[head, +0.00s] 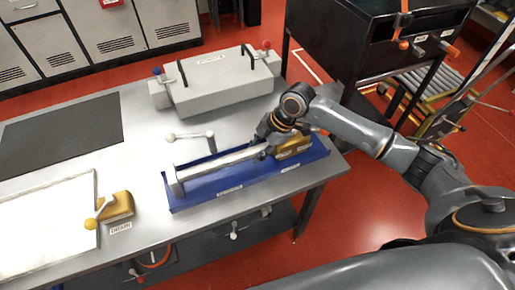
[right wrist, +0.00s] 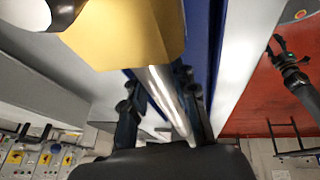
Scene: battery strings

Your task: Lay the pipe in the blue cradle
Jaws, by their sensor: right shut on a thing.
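The blue cradle (head: 240,182) is a long, shallow tray on the near right part of the metal table. A light grey pipe (head: 222,161) runs lengthwise over it; I cannot tell whether it rests fully on it. My right gripper (head: 268,143) is over the cradle's right half. In the right wrist view the shiny pipe (right wrist: 165,92) lies between its two fingers (right wrist: 163,112), and it is shut on the pipe. A gold block (head: 294,148) sits at the cradle's right end, and it also shows in the right wrist view (right wrist: 128,32).
A grey box (head: 222,88) with black handles stands at the back of the table. A crank handle (head: 192,137) lies behind the cradle. A gold block with a yellow knob (head: 115,206), a white panel (head: 45,225) and a dark mat (head: 62,132) are at left.

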